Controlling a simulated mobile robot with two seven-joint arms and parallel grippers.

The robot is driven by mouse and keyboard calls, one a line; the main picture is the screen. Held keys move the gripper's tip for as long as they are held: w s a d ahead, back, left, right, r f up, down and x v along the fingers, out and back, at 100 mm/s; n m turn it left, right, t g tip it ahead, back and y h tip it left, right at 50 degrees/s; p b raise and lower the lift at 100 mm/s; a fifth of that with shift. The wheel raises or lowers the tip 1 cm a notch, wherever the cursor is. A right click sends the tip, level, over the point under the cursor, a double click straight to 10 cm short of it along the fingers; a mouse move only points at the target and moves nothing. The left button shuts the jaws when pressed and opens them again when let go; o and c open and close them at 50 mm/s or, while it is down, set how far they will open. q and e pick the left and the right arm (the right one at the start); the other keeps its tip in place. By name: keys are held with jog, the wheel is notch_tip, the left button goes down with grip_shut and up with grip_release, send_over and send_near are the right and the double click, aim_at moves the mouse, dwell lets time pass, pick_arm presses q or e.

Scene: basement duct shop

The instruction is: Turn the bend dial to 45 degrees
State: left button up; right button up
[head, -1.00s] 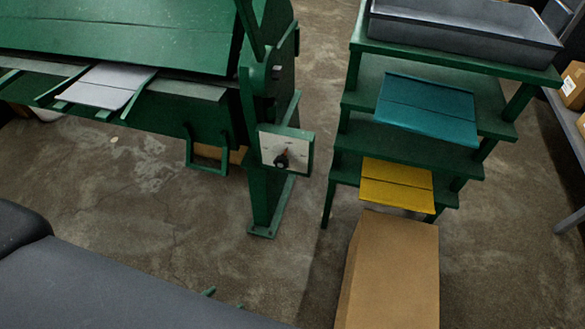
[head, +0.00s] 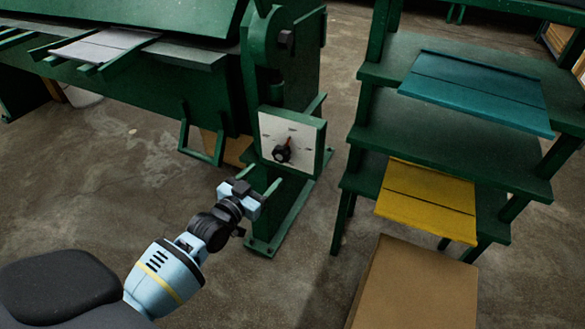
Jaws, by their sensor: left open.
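The bend dial is a white plate (head: 270,126) with small dark marks, mounted on the green machine's end post. A black knob (head: 281,156) sits low on the plate, with a red pointer (head: 289,142) aimed up and slightly right. The marks are too small to read. My left gripper (head: 261,179) is open and empty, in front of and just below the dial in the picture, its fingers towards it. It appears apart from the knob. My right gripper is not in view.
The green bending machine (head: 190,90) fills the upper left, with a grey sheet (head: 100,47) on its supports. A green stepped rack (head: 430,135) at right holds a teal panel (head: 480,90) and a yellow panel (head: 428,198). A cardboard box (head: 415,290) stands before it.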

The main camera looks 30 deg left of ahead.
aim_at(279, 157)
pick_arm(q)
jog(key=w+b, duration=0.2)
jog(key=w, duration=0.6)
jog(key=shift+r+b, duration=0.2)
jog(key=shift+b, duration=0.15)
jog(key=shift+w, duration=0.65)
jog(key=shift+r, duration=0.1)
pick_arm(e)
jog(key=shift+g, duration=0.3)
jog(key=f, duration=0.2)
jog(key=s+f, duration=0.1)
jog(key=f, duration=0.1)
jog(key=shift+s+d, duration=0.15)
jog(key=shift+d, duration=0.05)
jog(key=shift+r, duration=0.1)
pick_arm(q)
jog(key=shift+c, duration=1.1)
jog(key=c, duration=0.8)
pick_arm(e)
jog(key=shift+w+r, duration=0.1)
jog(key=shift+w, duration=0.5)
